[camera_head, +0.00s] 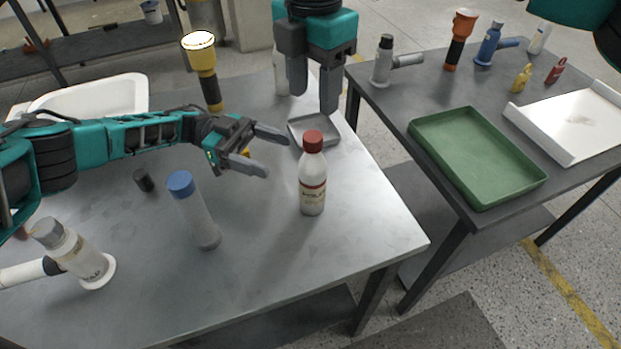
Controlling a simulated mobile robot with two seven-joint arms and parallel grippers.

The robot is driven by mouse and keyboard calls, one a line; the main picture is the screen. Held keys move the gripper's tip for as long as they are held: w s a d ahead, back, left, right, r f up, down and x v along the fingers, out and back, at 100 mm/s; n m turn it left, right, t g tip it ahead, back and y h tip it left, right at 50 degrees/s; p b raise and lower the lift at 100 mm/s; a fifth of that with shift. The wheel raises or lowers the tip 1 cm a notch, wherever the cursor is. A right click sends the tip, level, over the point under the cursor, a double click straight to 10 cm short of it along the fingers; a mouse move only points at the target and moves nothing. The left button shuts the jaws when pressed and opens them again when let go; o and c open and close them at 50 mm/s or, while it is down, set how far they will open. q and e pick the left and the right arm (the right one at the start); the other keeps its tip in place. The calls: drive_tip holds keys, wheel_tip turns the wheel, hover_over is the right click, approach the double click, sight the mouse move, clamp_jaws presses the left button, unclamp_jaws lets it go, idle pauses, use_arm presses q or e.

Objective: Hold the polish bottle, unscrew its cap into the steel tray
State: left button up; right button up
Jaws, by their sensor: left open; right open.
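The polish bottle (312,190) stands upright on the grey table, white with a red cap (312,141) on it. The small grey steel tray (326,130) lies behind it, partly hidden by the bottle and my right gripper. My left gripper (278,153) is open and empty, just left of the bottle, its fingers pointing toward it and apart from it. My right gripper (315,102) is open and empty, pointing down above the tray, behind and above the red cap.
A blue-capped bottle (194,212), a dark cap-like piece (144,180) and a white sander-like tool (75,255) stand at left. A yellow flashlight (203,68) and white basin (95,95) are behind. The right table holds a green tray (480,158). The front right table area is clear.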

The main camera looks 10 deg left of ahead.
sight(324, 172)
use_arm(q)
drive_tip(key=d, duration=0.3)
drive_tip(key=s+d, duration=0.1)
drive_tip(key=d, duration=0.3)
drive_tip(key=s+d, duration=0.1)
drive_tip(key=d, duration=0.3)
drive_tip(key=shift+s, duration=0.1)
drive_tip(key=shift+c, duration=0.5)
clamp_jaws()
use_arm(e)
drive_tip(key=m, duration=0.4)
drive_tip(key=shift+s+m, duration=0.1)
drive_tip(key=shift+m, duration=0.3)
drive_tip(key=m, duration=0.3)
drive_tip(key=shift+m, duration=0.4)
drive_tip(key=shift+f, duration=4.05)
